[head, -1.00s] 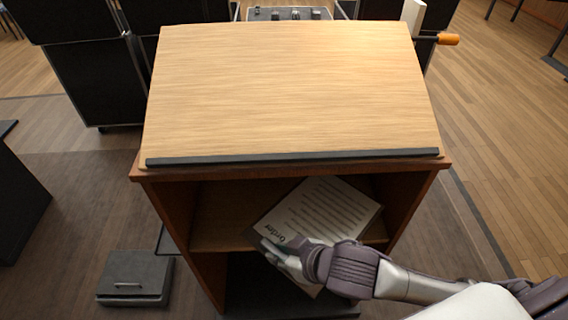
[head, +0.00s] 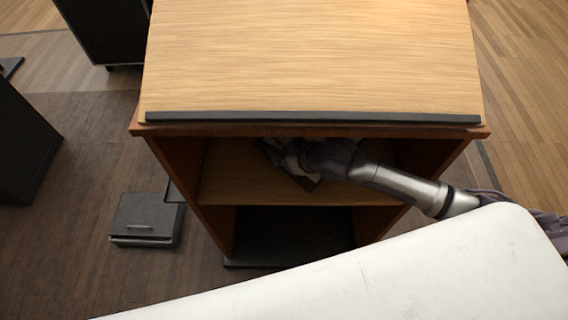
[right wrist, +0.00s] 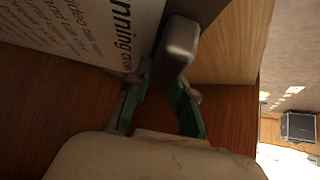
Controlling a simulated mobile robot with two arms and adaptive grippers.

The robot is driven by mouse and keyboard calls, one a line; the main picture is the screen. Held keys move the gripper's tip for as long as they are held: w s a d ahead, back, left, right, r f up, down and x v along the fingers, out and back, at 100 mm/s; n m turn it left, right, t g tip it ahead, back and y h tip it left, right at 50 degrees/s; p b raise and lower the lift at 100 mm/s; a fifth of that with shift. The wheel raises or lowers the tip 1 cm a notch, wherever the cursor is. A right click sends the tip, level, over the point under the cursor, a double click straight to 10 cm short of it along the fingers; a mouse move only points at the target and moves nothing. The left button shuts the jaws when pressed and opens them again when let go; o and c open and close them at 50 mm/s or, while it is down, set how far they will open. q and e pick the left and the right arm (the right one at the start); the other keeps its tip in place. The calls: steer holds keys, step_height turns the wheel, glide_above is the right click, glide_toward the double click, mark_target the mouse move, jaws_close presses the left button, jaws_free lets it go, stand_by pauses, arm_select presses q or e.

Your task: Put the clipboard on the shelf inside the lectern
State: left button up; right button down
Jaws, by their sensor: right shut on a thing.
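The lectern (head: 310,70) has a sloped wooden top and an open front. Its inner shelf (head: 240,190) shows below the top's front edge. My right gripper (head: 285,155) is inside the opening, above the shelf and partly hidden by the top. In the right wrist view, the clipboard's printed white sheet (right wrist: 85,30) is close beside the gripper's fingers (right wrist: 160,85). I cannot tell whether the clipboard touches the shelf. My left gripper is out of view.
The lectern's side walls (head: 180,185) and overhanging ledge (head: 310,118) closely bound the opening. A lower dark base (head: 290,235) lies under the shelf. A dark grey box (head: 145,218) stands on the floor to the left.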

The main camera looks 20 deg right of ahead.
steer(key=shift+w+f, duration=0.15)
steer(key=shift+f, duration=0.4)
step_height(320, 180, down, 3)
steer(key=shift+f, duration=0.1)
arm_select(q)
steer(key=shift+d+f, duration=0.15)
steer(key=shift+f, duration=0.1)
arm_select(e)
steer(key=c, duration=1)
jaws_free()
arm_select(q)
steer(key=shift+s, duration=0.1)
arm_select(e)
steer(key=p+v, duration=0.1)
steer(key=v, duration=1.1)
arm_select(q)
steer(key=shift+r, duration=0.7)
